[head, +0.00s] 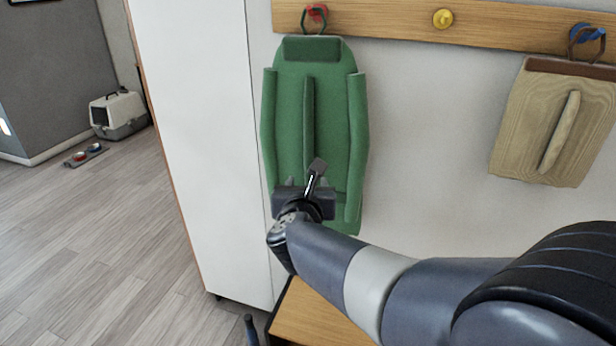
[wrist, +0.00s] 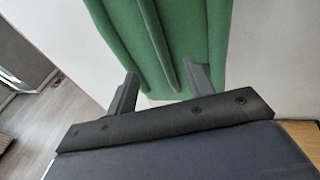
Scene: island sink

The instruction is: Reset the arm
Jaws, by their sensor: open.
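My gripper (head: 303,183) is in front of the lower part of a green hanging bag (head: 284,110) in the head view. In the wrist view, the two fingers of my gripper (wrist: 158,88) stand apart, with the lower edge of the green bag (wrist: 165,45) beyond them. I see nothing held between the fingers. I cannot tell whether they touch the bag. My arm reaches in from the lower right of the head view.
The bag hangs from a red hook (head: 316,11) on a wooden rail (head: 380,20). A beige bag (head: 530,120) hangs at right. A white cabinet (head: 200,130) stands left; a wooden surface (head: 315,318) lies below. A pet carrier (head: 118,115) and bowls are far left. The floor (head: 90,250) is open.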

